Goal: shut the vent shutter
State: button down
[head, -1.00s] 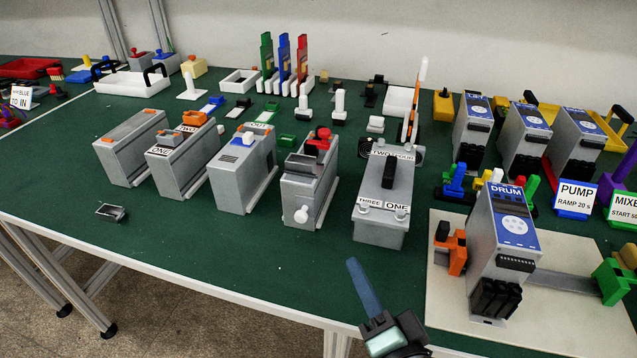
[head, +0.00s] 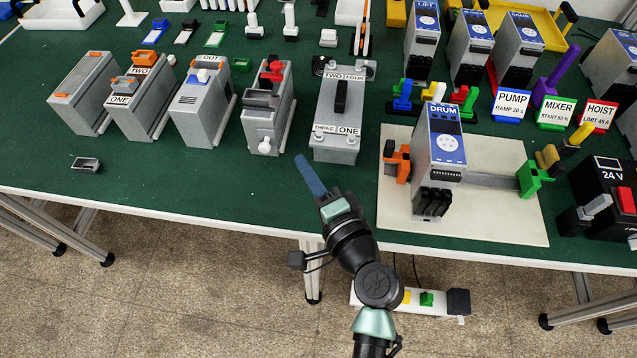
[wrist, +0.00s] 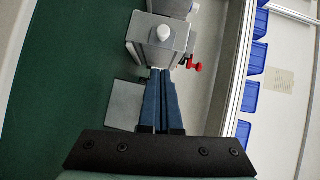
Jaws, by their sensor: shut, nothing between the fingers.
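My gripper (head: 306,178) is shut and empty, its blue fingers pressed together above the green table near the front edge. In the wrist view its fingertips (wrist: 160,72) point toward a grey box with a white knob (wrist: 169,32) and a red handle (wrist: 196,64); whether they touch it is unclear. A grey box (head: 262,125) with a white front knob (head: 264,147) and red top handle (head: 272,70) stands left of my gripper in the head view. No part is labelled as the vent shutter, so I cannot tell which it is or how far open.
A grey THREE/ONE box (head: 335,125) stands just beyond my gripper. The DRUM unit (head: 437,150) stands on a pale board (head: 490,225) to the right. Other grey boxes (head: 140,105) line the left. The front strip of green table (head: 200,180) is mostly bare.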

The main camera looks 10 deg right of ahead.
aim_at(262, 150)
jog(key=w+a, duration=0.3)
jog(key=shift+f+p, duration=0.25)
jog(key=shift+p, duration=0.1)
jog(key=shift+w+a+f, duration=0.15)
jog(key=shift+w+a, duration=0.15)
jog(key=shift+a, duration=0.25)
jog(key=a, duration=0.2)
jog(key=shift+w+a, duration=0.35)
jog(key=shift+w, duration=0.05)
jog(key=shift+d, duration=0.15)
